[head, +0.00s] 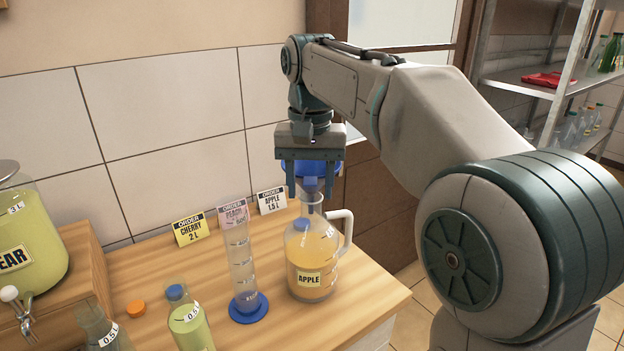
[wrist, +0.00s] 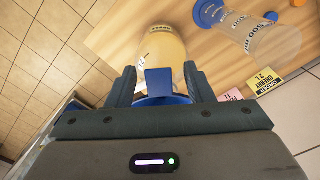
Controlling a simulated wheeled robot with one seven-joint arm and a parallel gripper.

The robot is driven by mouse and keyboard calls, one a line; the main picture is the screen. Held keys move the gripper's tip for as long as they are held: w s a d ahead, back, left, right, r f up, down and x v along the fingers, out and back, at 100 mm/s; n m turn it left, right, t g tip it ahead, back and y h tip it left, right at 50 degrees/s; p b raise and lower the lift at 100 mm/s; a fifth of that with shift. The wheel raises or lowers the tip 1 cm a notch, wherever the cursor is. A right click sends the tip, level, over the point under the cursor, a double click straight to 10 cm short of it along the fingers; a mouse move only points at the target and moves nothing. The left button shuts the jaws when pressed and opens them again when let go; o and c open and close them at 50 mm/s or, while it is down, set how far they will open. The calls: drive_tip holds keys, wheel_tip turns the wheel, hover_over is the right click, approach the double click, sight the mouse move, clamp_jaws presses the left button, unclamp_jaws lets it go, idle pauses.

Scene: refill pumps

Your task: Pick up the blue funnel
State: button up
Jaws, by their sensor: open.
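The blue funnel (head: 325,169) sits at the mouth of the apple jug (head: 312,262), a clear jug of orange liquid with a white handle. Its stem appears to go into the jug's neck. My gripper (head: 312,189) points down over the funnel and is open. In the wrist view the funnel's upright blue tab (wrist: 158,82) stands between the two fingers of my gripper (wrist: 160,72), with a gap on each side. The funnel's bowl (wrist: 160,100) is partly hidden behind my gripper.
A measuring cylinder (head: 242,268) with a blue base stands left of the jug. Small bottles (head: 188,325) and an orange cap (head: 136,308) are at the front left. Order cards (head: 191,229) stand behind. A large pear dispenser (head: 30,235) is at far left. The counter ends right of the jug.

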drive_tip(key=shift+f, duration=0.55)
clamp_jaws()
